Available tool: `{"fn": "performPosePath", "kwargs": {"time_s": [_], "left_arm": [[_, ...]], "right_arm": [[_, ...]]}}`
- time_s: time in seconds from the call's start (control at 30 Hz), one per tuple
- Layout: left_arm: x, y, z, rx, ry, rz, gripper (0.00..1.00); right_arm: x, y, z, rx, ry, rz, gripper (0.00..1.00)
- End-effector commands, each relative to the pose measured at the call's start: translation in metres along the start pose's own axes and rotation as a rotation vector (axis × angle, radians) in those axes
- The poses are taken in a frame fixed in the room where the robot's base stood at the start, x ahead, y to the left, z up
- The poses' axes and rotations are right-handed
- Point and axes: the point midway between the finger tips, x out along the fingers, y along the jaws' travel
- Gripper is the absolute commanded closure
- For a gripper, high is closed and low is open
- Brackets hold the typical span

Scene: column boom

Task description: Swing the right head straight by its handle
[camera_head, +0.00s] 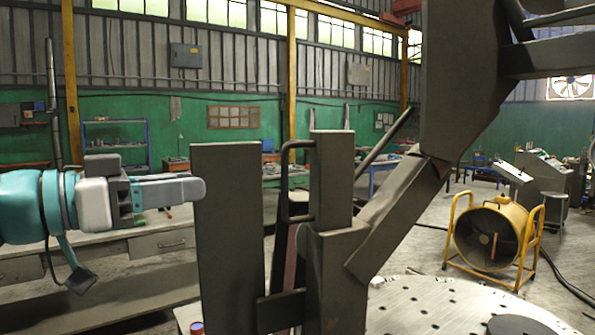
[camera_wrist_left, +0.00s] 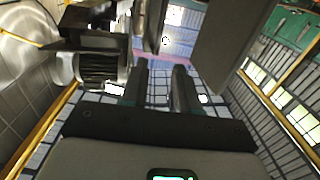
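A dark grey steel head (camera_head: 333,240) stands upright near the middle of the head view, beneath a slanted arm of the boom (camera_head: 450,100). A thin dark bar handle (camera_head: 285,180) is fixed to its left side. A broad dark slab (camera_head: 228,240) stands to the left of the handle. My left gripper (camera_head: 190,189) comes in from the left and points at the slab's upper left edge; whether it touches is unclear. In the left wrist view its two fingers (camera_wrist_left: 160,75) are apart with nothing seen between them. My right gripper is not in view.
A round perforated table (camera_head: 440,305) lies at the lower right. A yellow drum fan (camera_head: 490,237) stands behind it on the floor. A grey workbench (camera_head: 150,243) with drawers is behind my left arm. Open floor shows between the fan and the back benches.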

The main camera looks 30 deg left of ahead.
Motion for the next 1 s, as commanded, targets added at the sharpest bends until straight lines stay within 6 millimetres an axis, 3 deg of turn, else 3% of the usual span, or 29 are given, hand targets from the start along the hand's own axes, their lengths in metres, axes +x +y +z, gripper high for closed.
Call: {"fn": "performPosePath", "kwargs": {"time_s": [0.27,0.7,1.0], "left_arm": [[0.022,0.003,-0.006,0.002,0.003,0.009,0.70],[0.125,0.002,-0.005,0.002,-0.001,0.006,0.70],[0.159,0.001,-0.002,0.003,0.001,0.002,0.70]], "right_arm": [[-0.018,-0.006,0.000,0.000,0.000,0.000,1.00],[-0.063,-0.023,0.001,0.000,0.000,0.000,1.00],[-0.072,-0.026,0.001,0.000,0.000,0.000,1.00]]}}
